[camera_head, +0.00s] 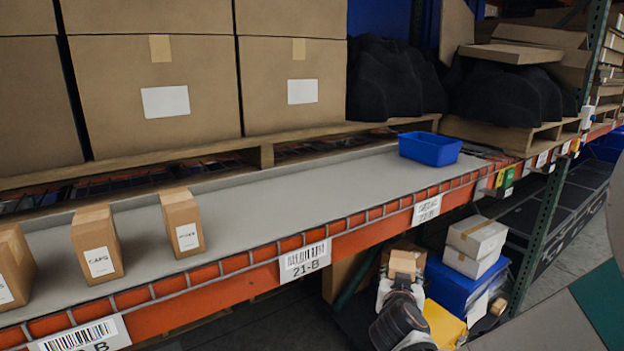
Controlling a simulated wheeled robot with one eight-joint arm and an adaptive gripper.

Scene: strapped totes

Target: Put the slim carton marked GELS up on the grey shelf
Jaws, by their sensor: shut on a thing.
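The grey shelf (300,203) runs across the view above an orange beam. My gripper (401,280) is low at the bottom centre, below and in front of the shelf edge, shut on a small brown carton (403,262). Only the carton's upper part shows above my gripper; no marking on it can be read, so I cannot tell from its face that it is the GELS carton.
On the shelf's left stand a carton marked CAPS (97,245), another labelled carton (181,223) and one cut off at the left edge (12,268). A blue bin (430,149) stands at the far right. The shelf between is bare. A green upright (540,235) stands right.

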